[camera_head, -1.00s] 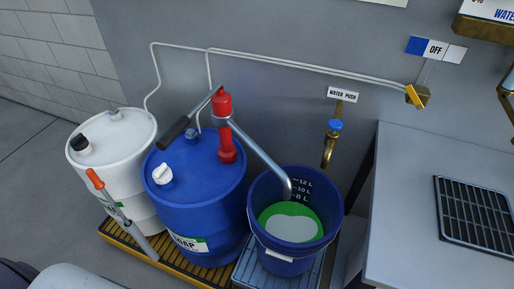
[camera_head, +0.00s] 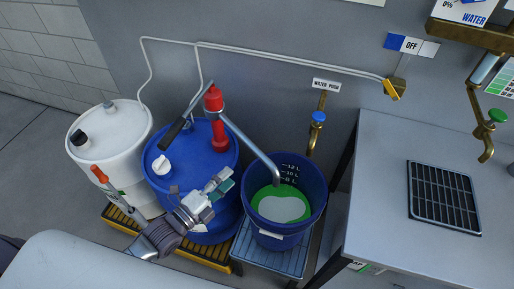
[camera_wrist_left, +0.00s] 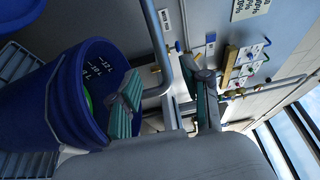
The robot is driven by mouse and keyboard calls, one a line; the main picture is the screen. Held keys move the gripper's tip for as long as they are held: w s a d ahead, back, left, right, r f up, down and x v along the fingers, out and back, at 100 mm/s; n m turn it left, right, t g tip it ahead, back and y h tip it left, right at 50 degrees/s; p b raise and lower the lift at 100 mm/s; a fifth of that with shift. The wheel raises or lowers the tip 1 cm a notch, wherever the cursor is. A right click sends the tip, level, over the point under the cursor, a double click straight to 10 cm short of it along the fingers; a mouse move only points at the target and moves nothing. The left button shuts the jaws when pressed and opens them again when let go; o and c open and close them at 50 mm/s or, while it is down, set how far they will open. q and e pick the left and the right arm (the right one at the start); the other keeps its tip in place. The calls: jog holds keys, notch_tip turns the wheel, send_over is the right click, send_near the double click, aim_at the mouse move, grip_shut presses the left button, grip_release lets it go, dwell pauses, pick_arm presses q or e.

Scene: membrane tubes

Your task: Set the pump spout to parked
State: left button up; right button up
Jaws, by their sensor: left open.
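The red pump (camera_head: 214,110) stands on the blue drum (camera_head: 180,160) in the head view. Its grey metal spout (camera_head: 250,148) runs down to the right, with its end inside the blue bucket (camera_head: 318,205). The pump's black-gripped handle (camera_head: 176,130) points down to the left. My left gripper (camera_head: 222,182) is open in front of the blue drum, left of the bucket and below the spout. In the left wrist view, a grey tube that looks like the spout (camera_wrist_left: 154,40) shows beyond the open fingers (camera_wrist_left: 165,100), with the bucket (camera_wrist_left: 40,105) at left. My right gripper is not in view.
A white drum (camera_head: 118,130) stands at the left, with an orange-tipped tool (camera_head: 103,178) before it. A brass tap with a blue knob (camera_head: 317,118) is on the wall behind the bucket. A grey counter with a black grate (camera_head: 442,197) takes up the right.

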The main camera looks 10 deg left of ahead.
aim_at(257, 152)
pick_arm(q)
jog(key=p+x, duration=0.1)
jog(key=x, duration=1.2)
jog(key=shift+w+f+p, duration=0.1)
jog(key=shift+p, duration=0.3)
grip_shut()
